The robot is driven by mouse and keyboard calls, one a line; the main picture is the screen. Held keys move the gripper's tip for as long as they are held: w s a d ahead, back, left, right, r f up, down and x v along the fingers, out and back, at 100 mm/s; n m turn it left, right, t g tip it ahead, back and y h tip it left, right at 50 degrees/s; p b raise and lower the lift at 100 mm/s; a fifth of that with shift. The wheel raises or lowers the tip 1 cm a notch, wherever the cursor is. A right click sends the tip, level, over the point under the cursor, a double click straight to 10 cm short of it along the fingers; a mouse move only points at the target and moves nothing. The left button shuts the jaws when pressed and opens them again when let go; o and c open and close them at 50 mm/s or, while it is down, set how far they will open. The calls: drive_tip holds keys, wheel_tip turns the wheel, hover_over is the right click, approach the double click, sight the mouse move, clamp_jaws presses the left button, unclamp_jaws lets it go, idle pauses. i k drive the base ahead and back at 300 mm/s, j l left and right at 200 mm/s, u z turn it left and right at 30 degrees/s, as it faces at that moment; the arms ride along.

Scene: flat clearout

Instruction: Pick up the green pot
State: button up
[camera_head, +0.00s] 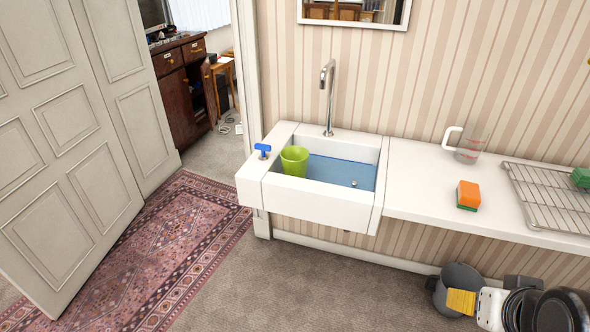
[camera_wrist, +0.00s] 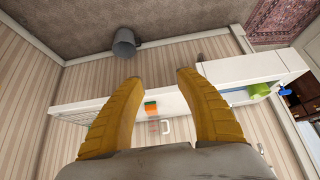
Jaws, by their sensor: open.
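The green pot (camera_head: 294,161) is a small, bright green cup-shaped pot. It stands in the left part of the white sink (camera_head: 325,203), on the blue basin floor. The pot also shows small at the right of the wrist view (camera_wrist: 259,89). My gripper (camera_wrist: 158,78) has yellow fingers spread apart with nothing between them. In the head view my gripper (camera_head: 461,302) is at the lower right, below the counter front and well away from the pot.
The counter holds an orange-green sponge (camera_head: 468,195), a measuring jug (camera_head: 469,144) and a wire rack (camera_head: 552,196). A grey bin (camera_head: 460,275) stands below. Floor before the sink is clear.

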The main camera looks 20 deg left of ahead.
sight(294, 159)
drive_tip(key=i+j+u, duration=0.2)
drive_tip(key=i+u, duration=0.2)
drive_tip(key=i, duration=0.15)
drive_tip(key=i+u, duration=0.4)
drive_tip(key=i, duration=0.15)
drive_tip(key=i+l+u, duration=0.1)
drive_tip(key=i+u, duration=0.3)
drive_tip(key=i, duration=0.2)
